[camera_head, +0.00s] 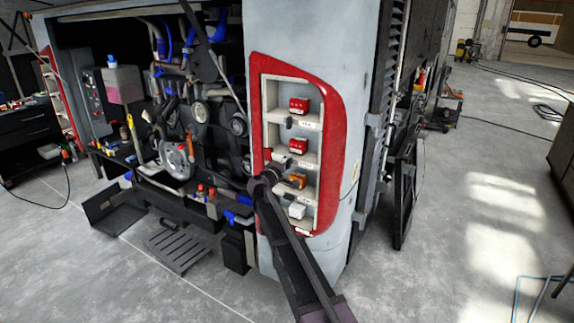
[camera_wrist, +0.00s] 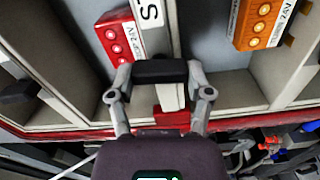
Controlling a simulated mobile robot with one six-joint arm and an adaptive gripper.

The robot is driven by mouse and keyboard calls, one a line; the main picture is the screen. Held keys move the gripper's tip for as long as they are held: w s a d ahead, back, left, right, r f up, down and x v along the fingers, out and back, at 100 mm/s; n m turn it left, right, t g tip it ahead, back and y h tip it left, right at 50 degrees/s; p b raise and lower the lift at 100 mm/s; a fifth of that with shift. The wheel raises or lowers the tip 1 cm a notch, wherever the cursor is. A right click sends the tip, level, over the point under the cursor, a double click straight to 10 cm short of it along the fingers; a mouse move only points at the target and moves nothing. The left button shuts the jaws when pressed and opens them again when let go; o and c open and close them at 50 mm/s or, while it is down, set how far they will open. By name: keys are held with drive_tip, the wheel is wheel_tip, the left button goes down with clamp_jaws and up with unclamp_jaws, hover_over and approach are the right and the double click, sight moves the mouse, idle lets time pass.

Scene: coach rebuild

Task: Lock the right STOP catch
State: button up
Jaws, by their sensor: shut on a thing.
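The red-framed panel (camera_head: 331,130) on the coach corner holds stacked compartments. A red STOP 24V lamp unit (camera_wrist: 118,42) sits beside a pale divider with a label starting with "S" (camera_wrist: 150,12). It seems to be the lower red unit (camera_head: 300,151) in the head view. My gripper (camera_wrist: 160,76) is shut on a black catch handle (camera_wrist: 160,70) at the front of that divider, one finger at each end. A small red block (camera_wrist: 172,118) shows just below the handle. In the head view my gripper (camera_head: 268,178) is at the panel's left edge and hides the catch.
An orange TURN 24V unit (camera_wrist: 264,20) lies in the neighbouring compartment. Another black handle (camera_wrist: 18,90) shows at the left. The upper red unit (camera_head: 299,105) and a white unit (camera_head: 296,210) are in the panel. The open engine bay (camera_head: 190,120) is to the left; clear floor (camera_head: 450,230) is right.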

drive_tip(key=shift+w+n, duration=0.1)
drive_tip(key=shift+n, duration=0.6)
drive_tip(key=o, duration=1.1)
drive_tip(key=shift+o, duration=0.2)
drive_tip(key=v, duration=1.2)
drive_tip(key=shift+d, duration=0.1)
